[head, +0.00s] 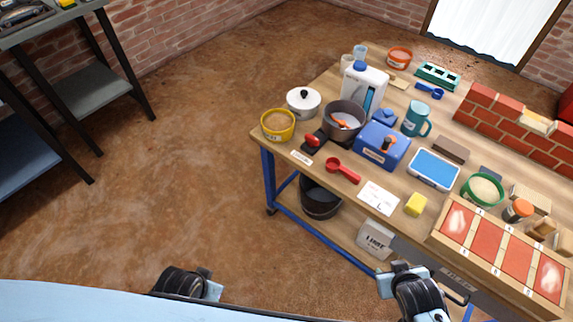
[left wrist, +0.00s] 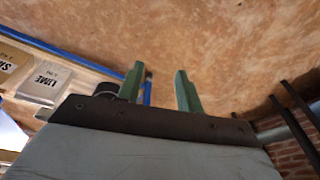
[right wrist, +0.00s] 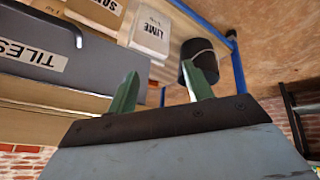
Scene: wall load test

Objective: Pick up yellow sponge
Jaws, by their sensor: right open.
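The yellow sponge (head: 415,204) lies on the wooden workbench (head: 300,160) near its front edge, between a white paper card and the framed red panels. My right gripper (head: 458,293) is low in front of the bench, below and apart from the sponge. Its fingers stand apart and empty in the right wrist view (right wrist: 162,92). My left gripper (left wrist: 160,88) also has its fingers apart with nothing between them, far to the left of the sponge. The sponge shows in neither wrist view.
Below are a black bucket (head: 320,200) and a lime box (head: 376,240).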

